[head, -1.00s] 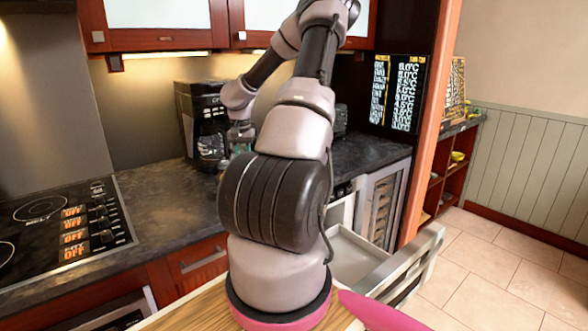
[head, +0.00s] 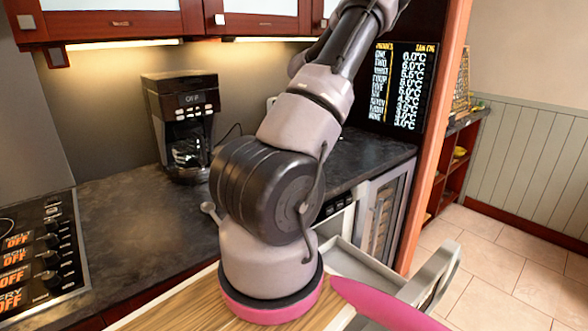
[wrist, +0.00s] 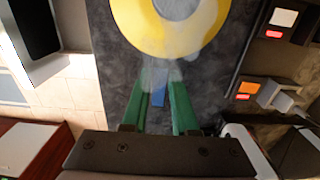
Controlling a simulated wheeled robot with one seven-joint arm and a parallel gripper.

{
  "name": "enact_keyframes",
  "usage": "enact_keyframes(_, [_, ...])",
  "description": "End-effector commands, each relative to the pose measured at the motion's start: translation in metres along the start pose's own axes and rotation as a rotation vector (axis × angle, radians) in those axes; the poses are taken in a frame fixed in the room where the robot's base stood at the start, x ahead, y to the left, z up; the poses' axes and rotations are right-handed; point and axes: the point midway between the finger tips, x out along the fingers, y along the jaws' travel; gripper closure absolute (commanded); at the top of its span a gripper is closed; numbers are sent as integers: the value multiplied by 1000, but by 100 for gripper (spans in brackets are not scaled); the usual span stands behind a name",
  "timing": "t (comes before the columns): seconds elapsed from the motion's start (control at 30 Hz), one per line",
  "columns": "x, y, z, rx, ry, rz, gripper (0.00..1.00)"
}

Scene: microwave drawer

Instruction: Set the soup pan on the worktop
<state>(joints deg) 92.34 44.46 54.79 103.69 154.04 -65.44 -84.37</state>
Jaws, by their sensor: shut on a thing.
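The soup pan (wrist: 207,38) shows at the top of the wrist view as a round yellow shape with a grey middle, cut by the frame's upper edge. My gripper (wrist: 160,90) has green fingers and is shut on the pan's handle, part of which shows pale and blue between them. The dark stone worktop (wrist: 112,30) lies behind the pan; I cannot tell whether the pan touches it. In the head view the worktop (head: 110,215) runs along the wall, and my arm hides the gripper and the pan.
A black coffee maker (head: 183,115) stands on the worktop against the wall. The hob (head: 40,255) is at the left. A pulled-out drawer (head: 435,275) is at the right, beyond my arm. Wall cabinets (head: 130,22) hang above. The worktop between hob and coffee maker is clear.

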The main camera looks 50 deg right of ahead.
Motion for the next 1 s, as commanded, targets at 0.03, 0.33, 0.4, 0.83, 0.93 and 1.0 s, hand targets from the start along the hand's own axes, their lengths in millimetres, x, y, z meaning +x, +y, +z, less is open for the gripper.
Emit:
enact_keyframes(0.03, [12,0,1,-2,-4,2,100])
enact_keyframes(0.33, [44,-1,1,-2,-1,0,100])
enact_keyframes(0.4, [52,-1,1,-3,-2,0,100])
enact_keyframes(0.83, [77,-1,0,-3,1,-1,100])
enact_keyframes(0.93, [80,-1,1,-3,0,-1,100])
enact_keyframes(1.0, [80,-1,0,-3,1,0,54])
